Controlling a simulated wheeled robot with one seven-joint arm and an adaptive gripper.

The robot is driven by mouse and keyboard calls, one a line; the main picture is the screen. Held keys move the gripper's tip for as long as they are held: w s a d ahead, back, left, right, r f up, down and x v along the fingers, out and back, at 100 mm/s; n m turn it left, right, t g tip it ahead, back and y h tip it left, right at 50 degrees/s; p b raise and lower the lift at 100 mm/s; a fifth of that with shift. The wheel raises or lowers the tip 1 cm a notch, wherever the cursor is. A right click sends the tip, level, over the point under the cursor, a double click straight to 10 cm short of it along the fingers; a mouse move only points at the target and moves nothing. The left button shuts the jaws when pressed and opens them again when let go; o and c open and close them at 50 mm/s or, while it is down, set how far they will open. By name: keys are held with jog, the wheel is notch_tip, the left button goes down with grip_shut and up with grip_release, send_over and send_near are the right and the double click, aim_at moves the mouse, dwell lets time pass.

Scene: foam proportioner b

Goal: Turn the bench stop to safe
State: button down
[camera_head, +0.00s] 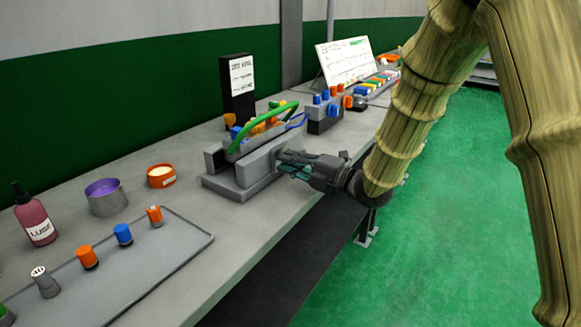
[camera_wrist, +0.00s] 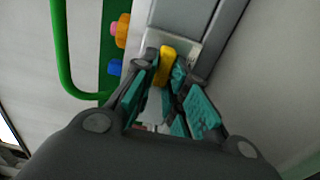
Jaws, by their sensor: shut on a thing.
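A grey bench fixture (camera_head: 262,168) stands on the bench in the middle of the head view. My gripper (camera_head: 285,160) reaches its right-hand face from the right. In the wrist view, a narrow yellow handle (camera_wrist: 167,54) stands out from a pale plate (camera_wrist: 186,50) on the fixture; I take it for the bench stop. My gripper (camera_wrist: 168,75) has its teal-padded fingers closed around the handle, one on each side. The handle is hidden in the head view. Its setting and any safe marking cannot be read.
A green hose (camera_head: 240,137) arches over the fixture. A tray (camera_head: 185,240) with several knobs, a tin (camera_head: 107,203) and a bottle (camera_head: 38,220) stand to the left. A block with blue and orange knobs (camera_head: 322,118) stands behind. The green floor (camera_head: 430,240) is clear at right.

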dwell(0.4)
jog(key=c, duration=1.4)
grip_release()
jog(key=shift+c, duration=0.2)
jog(key=v, duration=1.2)
